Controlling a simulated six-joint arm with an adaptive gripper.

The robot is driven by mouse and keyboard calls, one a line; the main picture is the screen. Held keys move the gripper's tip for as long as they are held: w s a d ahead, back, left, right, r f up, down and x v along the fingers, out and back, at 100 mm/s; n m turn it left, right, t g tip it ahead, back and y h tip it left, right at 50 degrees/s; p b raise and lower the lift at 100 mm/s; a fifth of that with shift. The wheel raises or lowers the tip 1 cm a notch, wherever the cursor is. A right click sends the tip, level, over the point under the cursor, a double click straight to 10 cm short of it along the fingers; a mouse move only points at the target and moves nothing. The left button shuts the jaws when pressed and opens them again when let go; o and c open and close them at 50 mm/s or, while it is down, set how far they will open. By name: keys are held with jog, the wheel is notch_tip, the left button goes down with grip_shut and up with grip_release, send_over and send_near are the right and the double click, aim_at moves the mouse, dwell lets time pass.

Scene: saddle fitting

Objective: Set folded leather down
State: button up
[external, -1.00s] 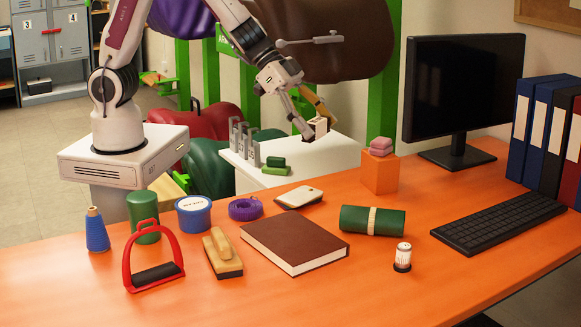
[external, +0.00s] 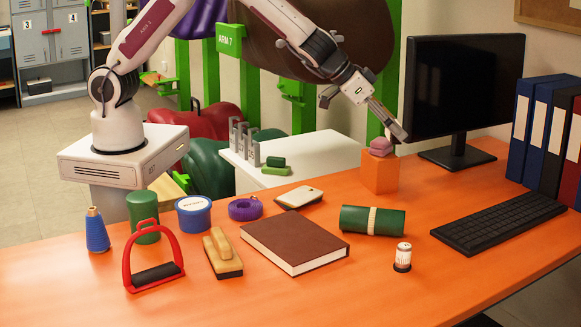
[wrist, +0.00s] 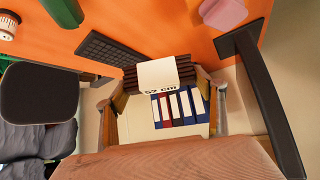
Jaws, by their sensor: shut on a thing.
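In the wrist view my gripper (wrist: 168,100) is shut on the folded leather (wrist: 190,74), a dark brown layered stack with a white band marked with a size in cm. The stack sits between the two fingertips. In the external view my gripper (external: 398,135) is over the back right of the desk, beside the monitor's left edge and near the pink folded pieces on the orange block. The leather is barely visible there, and I cannot tell its height above the desk. The pink piece (wrist: 222,12) shows at the top of the wrist view.
An orange block (external: 380,174) carries pink pieces (external: 380,150). The monitor (external: 463,85), keyboard (external: 500,220) and binders (external: 540,135) stand right. The white side table (external: 325,160) has free room.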

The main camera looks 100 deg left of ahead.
jog(key=w+f+n+g+y, duration=0.2)
jog(key=w+f+n+y, duration=0.1)
jog(key=w+f+n, duration=0.2)
notch_tip(320, 180, down, 3)
jog(key=w, duration=0.2)
jog(key=shift+w+n+y, duration=0.3)
jog(key=shift+w, duration=0.05)
jog(key=shift+f, duration=0.15)
jog(key=shift+f, duration=3.05)
jog(key=shift+f, duration=0.1)
jog(key=shift+f, duration=1.8)
jog(key=shift+f, duration=0.1)
